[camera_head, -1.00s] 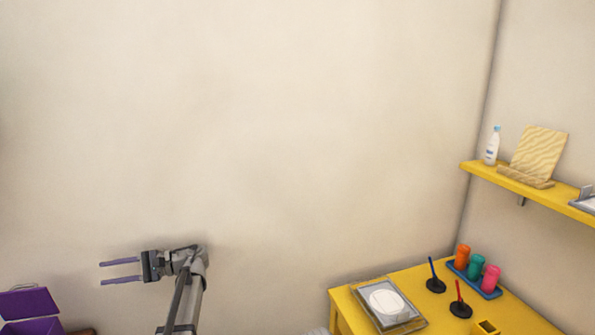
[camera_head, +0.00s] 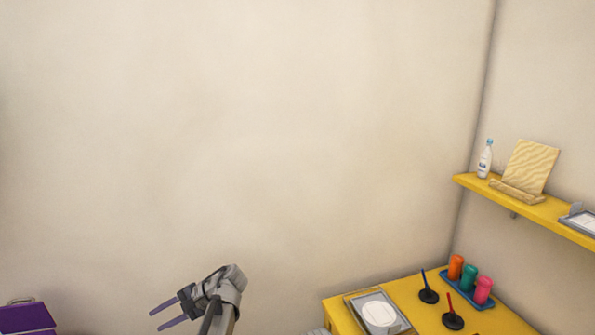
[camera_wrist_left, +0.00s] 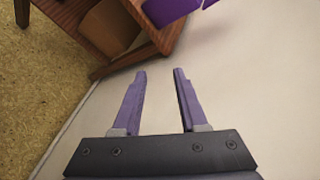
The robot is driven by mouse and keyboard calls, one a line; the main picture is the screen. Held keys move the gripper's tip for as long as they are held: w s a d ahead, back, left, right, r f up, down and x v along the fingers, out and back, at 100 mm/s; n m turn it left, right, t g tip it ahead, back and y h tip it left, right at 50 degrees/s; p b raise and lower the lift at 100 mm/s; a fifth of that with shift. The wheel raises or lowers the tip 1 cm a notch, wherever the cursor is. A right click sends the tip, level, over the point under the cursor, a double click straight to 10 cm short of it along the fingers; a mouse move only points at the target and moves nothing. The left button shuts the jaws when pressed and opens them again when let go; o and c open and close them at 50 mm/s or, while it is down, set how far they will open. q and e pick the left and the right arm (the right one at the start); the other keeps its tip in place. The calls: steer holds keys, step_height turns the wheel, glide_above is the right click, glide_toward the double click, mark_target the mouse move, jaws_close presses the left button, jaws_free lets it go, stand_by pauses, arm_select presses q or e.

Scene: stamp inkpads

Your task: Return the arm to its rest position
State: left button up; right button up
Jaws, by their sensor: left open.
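My left gripper (camera_head: 163,317) is open and empty in the head view, low and left of centre in front of the bare wall. Its two purple fingers point left and slightly down. In the left wrist view the same gripper (camera_wrist_left: 160,74) shows its fingers apart with nothing between them. My right gripper is not in view.
A yellow table (camera_head: 408,292) at lower right holds a framed tray (camera_head: 353,300), two stamps and a blue rack of coloured bottles (camera_head: 469,273). A yellow shelf (camera_head: 547,210) is above. A purple box (camera_head: 27,318) is at lower left; a wooden shelf unit (camera_wrist_left: 120,62) shows beyond the fingers.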

arm_select(q)
steer(key=s+d+f+h+p, duration=0.1)
steer(key=s+d+h+p, duration=0.1)
steer(key=s+d, duration=0.3)
steer(key=s+d+f+t+h+p, duration=0.1)
steer(key=s+d+h, duration=0.4)
steer(key=d, duration=0.9)
steer(key=s+d+f+h+p, duration=0.1)
steer(key=s+d+h+p, duration=0.2)
steer(key=s+d, duration=0.3)
steer(key=d, duration=0.4)
steer(key=shift+s+f+h+p, duration=0.15)
steer(key=shift+s+h+p, duration=0.15)
steer(key=shift+s+p, duration=0.05)
